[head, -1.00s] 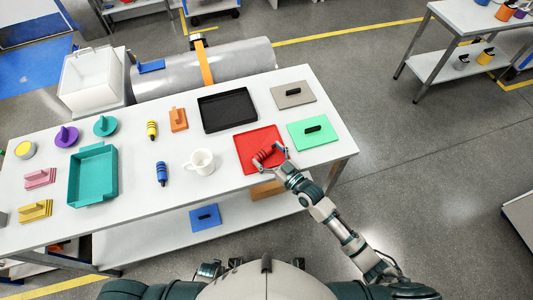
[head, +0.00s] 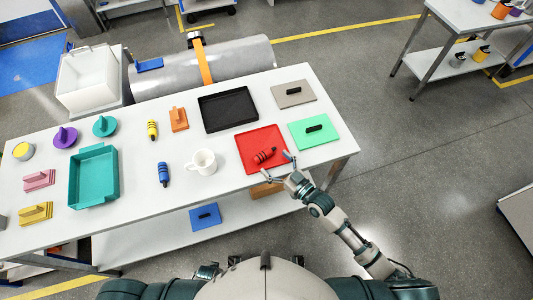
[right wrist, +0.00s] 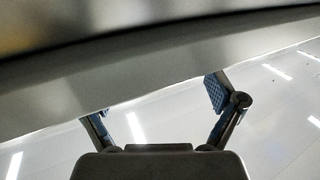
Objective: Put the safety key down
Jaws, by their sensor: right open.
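The red safety key (head: 264,155), a ribbed cylinder-like piece, lies on the red tray (head: 248,142) towards its front right part. My right gripper (head: 277,164) is open and empty at the tray's front right edge, just in front of the key and apart from it. In the right wrist view the two fingers (right wrist: 158,100) are spread with nothing between them, and the key does not show. My left gripper is not in the head view.
A green plate (head: 308,143) with a black handle lies right of the red tray, and a black tray (head: 228,121) lies behind it. A white mug (head: 202,163) and a blue ribbed piece (head: 163,173) stand to the left.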

